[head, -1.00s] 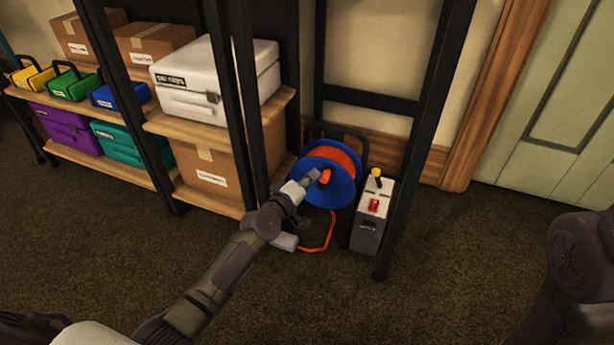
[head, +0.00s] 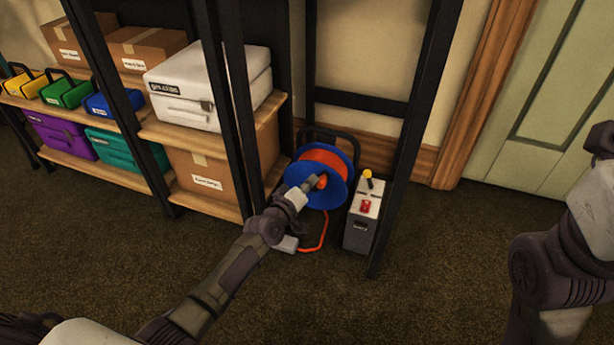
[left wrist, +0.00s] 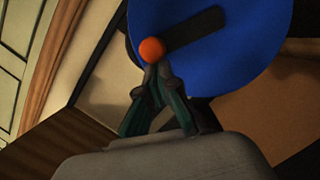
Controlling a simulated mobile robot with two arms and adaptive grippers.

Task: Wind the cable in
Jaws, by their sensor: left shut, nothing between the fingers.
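The cable reel has a blue disc (head: 330,197) and orange cable (head: 327,158) wound on its drum. An orange knob (head: 322,182) sits on the front of the disc, and it also shows on a dark crank arm in the left wrist view (left wrist: 151,50). A loose end of orange cable (head: 325,232) runs down to the floor. My left gripper (head: 309,184) is at the knob. In the left wrist view its fingertips (left wrist: 154,70) are together just below the knob, with nothing between them. My right arm is at the right edge; its fingers are not clearly shown.
A grey box (head: 361,232) with a red switch and yellow-topped lever stands right of the reel. Black frame posts (head: 412,150) flank the reel. A shelf with a white case (head: 205,85) and cartons is on the left. The carpet in front is clear.

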